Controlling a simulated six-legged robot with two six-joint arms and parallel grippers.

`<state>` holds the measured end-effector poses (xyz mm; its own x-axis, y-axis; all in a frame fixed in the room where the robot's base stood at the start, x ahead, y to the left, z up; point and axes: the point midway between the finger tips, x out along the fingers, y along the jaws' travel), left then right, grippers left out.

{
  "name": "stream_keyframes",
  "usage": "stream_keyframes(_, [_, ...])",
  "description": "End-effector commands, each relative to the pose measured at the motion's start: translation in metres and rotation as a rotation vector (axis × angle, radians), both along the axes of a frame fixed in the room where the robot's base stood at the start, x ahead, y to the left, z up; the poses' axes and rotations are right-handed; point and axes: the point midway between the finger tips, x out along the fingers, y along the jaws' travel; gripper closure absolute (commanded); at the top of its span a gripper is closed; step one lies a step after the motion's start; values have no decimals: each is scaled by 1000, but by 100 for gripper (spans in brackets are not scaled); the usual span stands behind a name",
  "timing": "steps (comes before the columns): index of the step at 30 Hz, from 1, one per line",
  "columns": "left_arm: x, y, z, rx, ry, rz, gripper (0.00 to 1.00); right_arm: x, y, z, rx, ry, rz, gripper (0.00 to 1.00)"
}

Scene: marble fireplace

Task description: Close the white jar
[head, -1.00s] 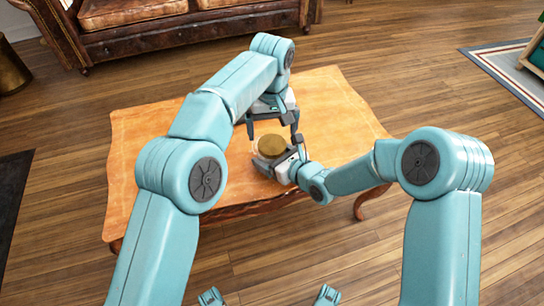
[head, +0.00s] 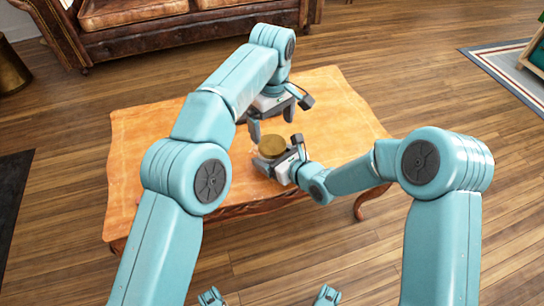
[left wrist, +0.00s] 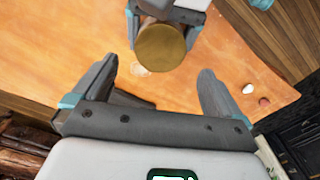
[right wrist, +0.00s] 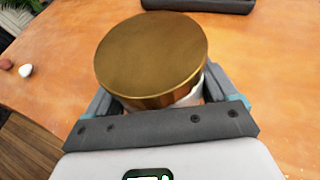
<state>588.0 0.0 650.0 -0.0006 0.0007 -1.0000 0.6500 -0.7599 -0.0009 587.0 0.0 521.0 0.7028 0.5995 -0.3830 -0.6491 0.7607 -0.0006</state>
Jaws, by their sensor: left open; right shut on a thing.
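The white jar (right wrist: 190,97) is mostly hidden under a round gold lid (right wrist: 150,55); a strip of its white wall shows below the lid at the right in the right wrist view. The lid also shows in the head view (head: 272,144) and from above in the left wrist view (left wrist: 160,47). It covers the jar's top; I cannot tell whether it is fully seated. My right gripper (head: 277,157) is shut on the jar, with fingers on both sides below the lid. My left gripper (head: 271,123) is open and empty, beyond the lid and apart from it.
The jar is over the wooden table (head: 150,150). A small white thing (left wrist: 247,88) and a small reddish thing (left wrist: 264,101) lie on the table. A brown leather sofa (head: 150,30) stands behind.

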Motion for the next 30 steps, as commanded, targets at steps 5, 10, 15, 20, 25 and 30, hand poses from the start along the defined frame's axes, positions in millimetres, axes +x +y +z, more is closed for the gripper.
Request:
stream_keyframes(5, [-1,1,-29,1,3,-1,0,0,0,0,0,-1,0,99])
stream_keyframes(10, [-1,0,-52,-1,2,0,0,0,0,0,0,-1,0,99])
stream_keyframes(15, [-1,1,-63,-1,1,0,0,0,0,0,1,-1,0,99])
stream_keyframes(20, [-1,0,-65,-1,0,0,0,0,0,0,1,-1,0,99])
stream_keyframes(25, [-1,0,-65,-1,0,-1,10,0,0,0,1,-1,0,99])
stream_keyframes(30, [-1,0,-64,-1,0,-1,53,0,0,0,1,-1,0,99])
